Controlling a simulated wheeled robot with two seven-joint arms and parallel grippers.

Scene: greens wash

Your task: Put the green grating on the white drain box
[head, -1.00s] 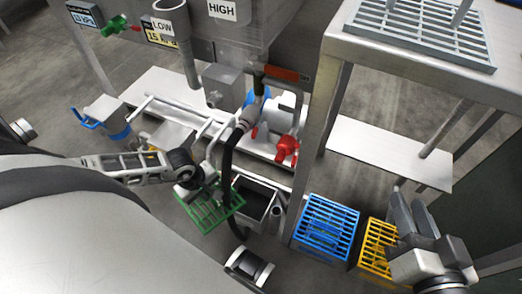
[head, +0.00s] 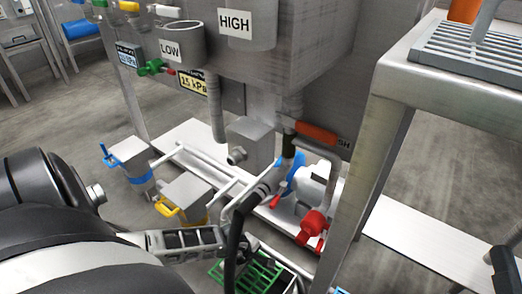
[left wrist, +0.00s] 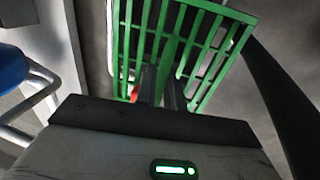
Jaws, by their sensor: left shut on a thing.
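The green grating (head: 262,276) is at the bottom middle of the head view, cut by the frame edge. It fills the upper middle of the left wrist view (left wrist: 205,38). My left gripper (left wrist: 160,92) is shut on the grating. The gripper also shows in the head view (head: 240,262), partly hidden by a black hose. The white drain box (head: 291,263) shows only as a pale rim behind and right of the grating. I cannot tell whether they touch. My right gripper (head: 505,268) is just a dark part at the right edge.
A black hose (head: 236,235) hangs close to the gripper. A red valve (head: 313,226) and white pipes stand behind. A steel table leg (head: 362,200) rises on the right. A blue-handled box (head: 129,157) and a yellow-handled box (head: 184,196) are on the left.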

